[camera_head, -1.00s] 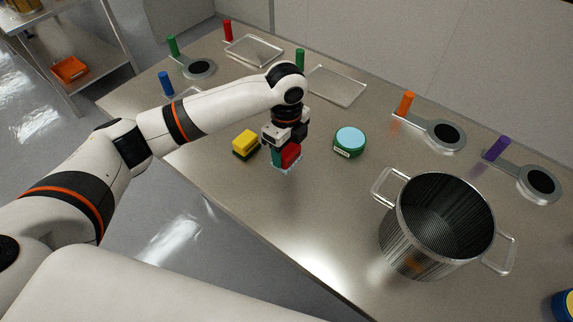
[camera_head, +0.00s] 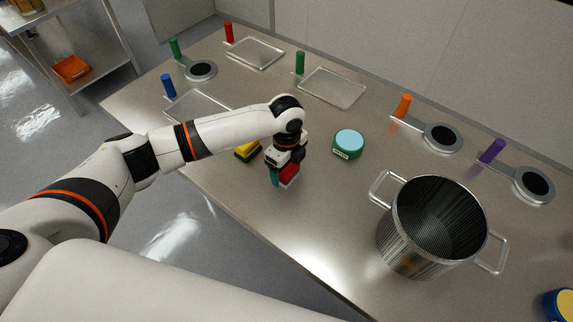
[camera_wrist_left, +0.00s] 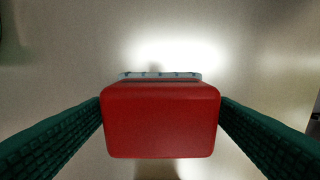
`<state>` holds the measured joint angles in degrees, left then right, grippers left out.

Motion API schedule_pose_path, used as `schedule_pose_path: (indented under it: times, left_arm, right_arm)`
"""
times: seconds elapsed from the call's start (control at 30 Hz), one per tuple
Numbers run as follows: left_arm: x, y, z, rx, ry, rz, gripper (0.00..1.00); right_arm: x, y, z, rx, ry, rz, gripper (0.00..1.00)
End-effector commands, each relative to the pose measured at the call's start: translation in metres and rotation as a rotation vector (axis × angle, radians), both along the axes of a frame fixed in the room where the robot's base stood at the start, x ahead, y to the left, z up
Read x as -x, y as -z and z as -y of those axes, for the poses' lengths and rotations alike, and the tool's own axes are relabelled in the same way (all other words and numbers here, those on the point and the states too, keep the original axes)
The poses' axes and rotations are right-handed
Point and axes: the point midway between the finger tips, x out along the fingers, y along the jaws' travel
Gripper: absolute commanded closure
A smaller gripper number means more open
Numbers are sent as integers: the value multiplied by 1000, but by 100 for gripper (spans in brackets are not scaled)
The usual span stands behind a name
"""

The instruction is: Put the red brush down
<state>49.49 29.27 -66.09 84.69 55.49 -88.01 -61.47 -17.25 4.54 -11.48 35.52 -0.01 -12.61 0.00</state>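The red brush (camera_head: 288,172) is a red block with pale bristles along its lower side. In the left wrist view the red brush (camera_wrist_left: 160,120) sits between the two green finger pads of my left gripper (camera_wrist_left: 160,128), which touch its sides. In the head view my left gripper (camera_head: 283,170) points down near the table's front edge, just right of the yellow-and-black block. Whether the bristles touch the steel table (camera_head: 240,215) is hard to tell. My right gripper is not in view.
A yellow-and-black block (camera_head: 247,152) is partly behind my left arm. A round green tin (camera_head: 348,145) with a light blue top stands to the right. A steel pot (camera_head: 420,250) stands further right. Trays and coloured-handled tools line the back. Table between brush and pot is clear.

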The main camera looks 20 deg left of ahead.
Motion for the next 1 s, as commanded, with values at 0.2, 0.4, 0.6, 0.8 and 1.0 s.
schedule_pose_path:
  times: [0.2,0.4,0.6,0.8,1.0]
  left_arm:
    - [0,0,0,0,0,0,20]
    - [0,5,0,-1,0,1,20]
    - [-2,-28,3,2,2,7,20]
    - [0,-75,7,1,0,5,20]
    - [0,-107,7,1,-1,2,20]
  right_arm:
    - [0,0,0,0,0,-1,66]
    - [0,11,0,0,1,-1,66]
    - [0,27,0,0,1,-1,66]
    - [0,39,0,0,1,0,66]
    - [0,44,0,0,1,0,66]
